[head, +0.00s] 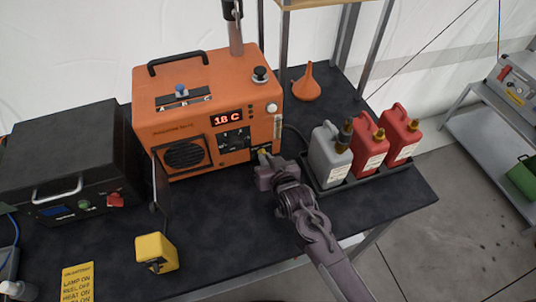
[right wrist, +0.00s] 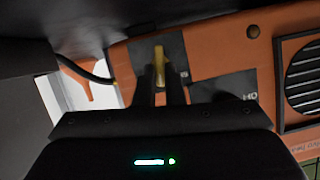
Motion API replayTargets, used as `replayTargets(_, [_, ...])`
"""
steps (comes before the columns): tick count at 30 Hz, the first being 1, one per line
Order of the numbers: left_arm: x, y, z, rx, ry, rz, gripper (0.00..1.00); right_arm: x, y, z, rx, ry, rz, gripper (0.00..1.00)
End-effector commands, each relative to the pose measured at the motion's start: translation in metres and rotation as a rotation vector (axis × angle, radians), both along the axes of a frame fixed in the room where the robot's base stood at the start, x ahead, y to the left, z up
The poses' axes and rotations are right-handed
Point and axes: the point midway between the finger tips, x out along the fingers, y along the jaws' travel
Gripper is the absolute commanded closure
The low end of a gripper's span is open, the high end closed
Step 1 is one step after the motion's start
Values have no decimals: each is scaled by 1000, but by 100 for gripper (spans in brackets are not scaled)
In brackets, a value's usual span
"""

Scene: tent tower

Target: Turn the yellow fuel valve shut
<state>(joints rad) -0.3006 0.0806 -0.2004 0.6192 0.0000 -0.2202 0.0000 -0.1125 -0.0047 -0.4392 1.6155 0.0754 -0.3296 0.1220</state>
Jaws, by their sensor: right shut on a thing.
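The orange heater (head: 200,115) stands on the dark table, with a lit red display reading about 18 C. The yellow fuel valve (head: 262,154) is low on its front at the right corner, mostly hidden by my right gripper (head: 266,163). In the right wrist view the valve's yellow lever (right wrist: 159,62) stands upright in the picture against a dark plate. The two fingers of my right gripper (right wrist: 160,84) are shut on the lever from either side. The lever's lower part is hidden between them. My left gripper is not in view.
A tray with one grey can (head: 329,155) and two red cans (head: 369,148) stands close to the right of my right gripper. An orange funnel (head: 306,86) is behind. A yellow box (head: 156,253) and a black case (head: 60,160) are at left.

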Motion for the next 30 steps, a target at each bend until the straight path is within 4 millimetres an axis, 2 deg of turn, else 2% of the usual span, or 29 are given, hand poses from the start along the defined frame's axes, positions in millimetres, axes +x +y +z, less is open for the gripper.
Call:
replayTargets(1, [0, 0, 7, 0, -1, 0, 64, -1, 1, 3, -45, -13, 1, 100])
replayTargets(12, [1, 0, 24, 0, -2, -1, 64, -2, 7, 1, -378, -121, 2, 100])
replayTargets(21, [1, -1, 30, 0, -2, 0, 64, -3, 10, -1, -635, -206, 0, 100])
replayTargets(30, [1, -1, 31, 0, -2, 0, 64, -4, 12, -4, -820, -265, 1, 100])
